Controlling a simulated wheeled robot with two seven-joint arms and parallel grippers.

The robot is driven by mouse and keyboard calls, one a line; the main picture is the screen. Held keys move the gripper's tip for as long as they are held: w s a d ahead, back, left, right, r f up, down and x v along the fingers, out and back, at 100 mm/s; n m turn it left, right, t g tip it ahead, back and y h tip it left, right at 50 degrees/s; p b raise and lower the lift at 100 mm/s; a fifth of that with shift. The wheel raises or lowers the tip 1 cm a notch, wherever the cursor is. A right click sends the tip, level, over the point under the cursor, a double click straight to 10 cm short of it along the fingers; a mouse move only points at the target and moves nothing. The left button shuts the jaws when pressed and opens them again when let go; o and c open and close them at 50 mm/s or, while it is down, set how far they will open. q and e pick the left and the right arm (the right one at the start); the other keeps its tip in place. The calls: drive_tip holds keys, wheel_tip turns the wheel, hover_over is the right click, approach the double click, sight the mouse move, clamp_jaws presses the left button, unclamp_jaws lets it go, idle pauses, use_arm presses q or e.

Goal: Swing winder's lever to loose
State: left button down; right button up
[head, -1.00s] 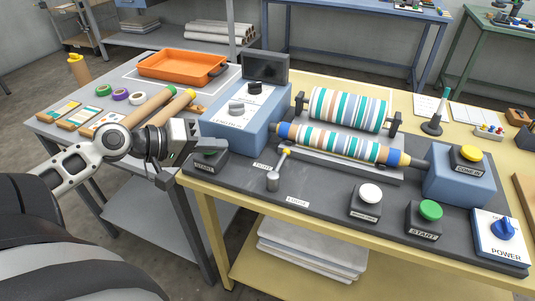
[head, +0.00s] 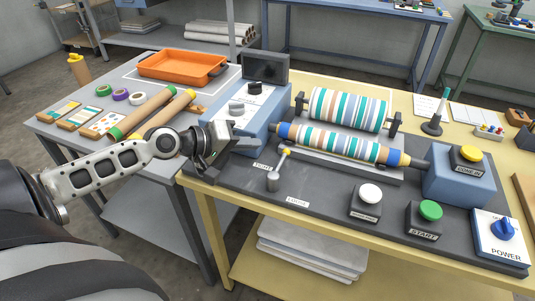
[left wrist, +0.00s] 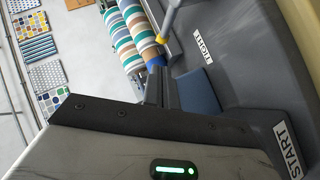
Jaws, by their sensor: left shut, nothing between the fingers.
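The winder's lever (head: 279,168) is a short grey arm with a yellow tip on a round post on the dark bench plate. Its tip points toward the back, near the striped roll. The TIGHT label (head: 263,167) is left of the post and the LOOSE label (head: 297,200) in front of it. My left gripper (head: 252,146) is shut and empty, left of the lever and apart from it, above the plate's left end. In the left wrist view, the shut fingers (left wrist: 161,88) point toward the rolls, and part of the lever (left wrist: 169,20) shows at the top.
Two striped rolls (head: 347,108) lie behind the lever. A blue control box (head: 215,130) stands close behind my left gripper. The white button (head: 370,192), green START button (head: 431,210) and blue POWER knob (head: 503,229) are to the right. An orange tray (head: 180,66) sits at the back left.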

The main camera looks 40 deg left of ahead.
sight(284, 152)
use_arm(q)
drive_tip(key=d, duration=0.1)
drive_tip(key=w+d+f+p, duration=0.1)
drive_tip(key=d+f, duration=0.1)
drive_tip(key=shift+w+d, duration=0.15)
drive_tip(key=shift+w, duration=0.25)
drive_tip(key=shift+d+f, duration=0.3)
drive_tip(key=shift+f, duration=0.05)
use_arm(e)
drive_tip(key=shift+w+r, duration=0.1)
drive_tip(key=shift+r, duration=0.15)
use_arm(q)
drive_tip(key=shift+w, duration=0.1)
use_arm(e)
drive_tip(key=shift+f, duration=0.15)
